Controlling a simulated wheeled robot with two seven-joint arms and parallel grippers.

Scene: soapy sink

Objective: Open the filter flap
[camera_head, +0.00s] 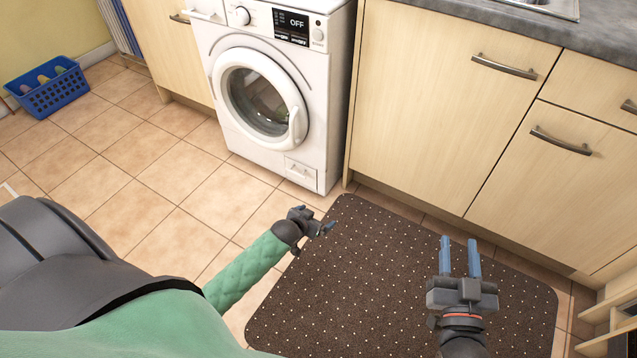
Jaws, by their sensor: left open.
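The white washing machine (230,130) stands against the cabinets at the upper middle of the head view. Its filter flap (299,171) is a small rectangular panel low on the front, at the right, and it looks shut. My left gripper (328,227) is below and slightly right of the flap in the picture, apart from it, open, with nothing seen between its fingers. My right gripper (460,243) is farther right, above the dark mat. Its two blue fingers are apart and empty.
The round washer door (262,92) is shut. A dark dotted mat (380,290) lies on the tiled floor right of my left arm. Wooden cabinets (430,100) with metal handles line the right. A blue basket (48,90) stands far left. Tiles before the washer are clear.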

